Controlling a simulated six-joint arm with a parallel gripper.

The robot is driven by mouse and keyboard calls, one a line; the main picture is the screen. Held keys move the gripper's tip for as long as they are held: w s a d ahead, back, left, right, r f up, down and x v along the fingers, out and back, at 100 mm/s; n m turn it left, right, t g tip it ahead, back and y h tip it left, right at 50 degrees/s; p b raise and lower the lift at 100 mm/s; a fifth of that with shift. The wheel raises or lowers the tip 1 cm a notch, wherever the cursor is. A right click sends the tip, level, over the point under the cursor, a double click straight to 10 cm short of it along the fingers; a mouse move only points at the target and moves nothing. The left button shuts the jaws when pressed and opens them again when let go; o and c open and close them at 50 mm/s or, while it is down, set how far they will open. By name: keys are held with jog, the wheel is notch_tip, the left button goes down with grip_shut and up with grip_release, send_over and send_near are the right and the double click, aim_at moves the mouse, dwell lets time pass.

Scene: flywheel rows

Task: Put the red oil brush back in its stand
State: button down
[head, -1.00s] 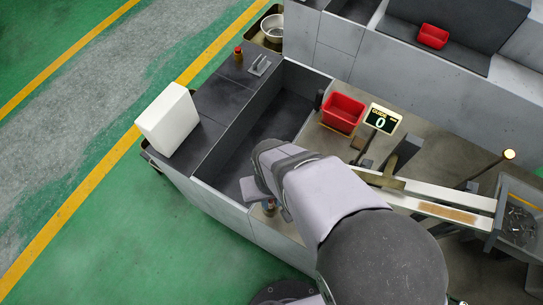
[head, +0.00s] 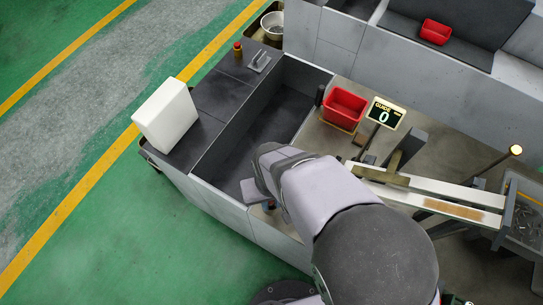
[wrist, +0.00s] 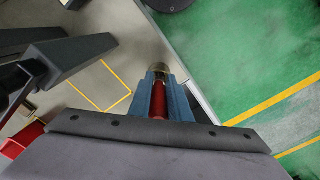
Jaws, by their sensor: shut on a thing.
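My gripper (wrist: 159,84) is shut on the red oil brush (wrist: 158,103) in the wrist view. The brush's red body lies between the blue fingers, and its brass-coloured end sticks out past the fingertips. In the head view my arm covers most of the gripper and brush; only a small dark part shows below the wrist, over the bench's near edge. I cannot make out the brush's stand with certainty in either view. A small red-topped item (head: 238,49) stands on the dark worktop at the upper left; I cannot tell what it is.
A white box (head: 166,114) stands on the dark worktop beside a deep open bay (head: 262,120). Pale rails (head: 440,204) run right. The wrist view shows yellow floor-like outlines (wrist: 103,84) on the bench.

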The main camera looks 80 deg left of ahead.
dwell(0.3)
jog(key=c, duration=1.6)
grip_release()
jog(key=shift+o, duration=0.2)
notch_tip(320, 180, up, 7)
jog(key=b, duration=0.2)
jog(key=shift+r, duration=0.1)
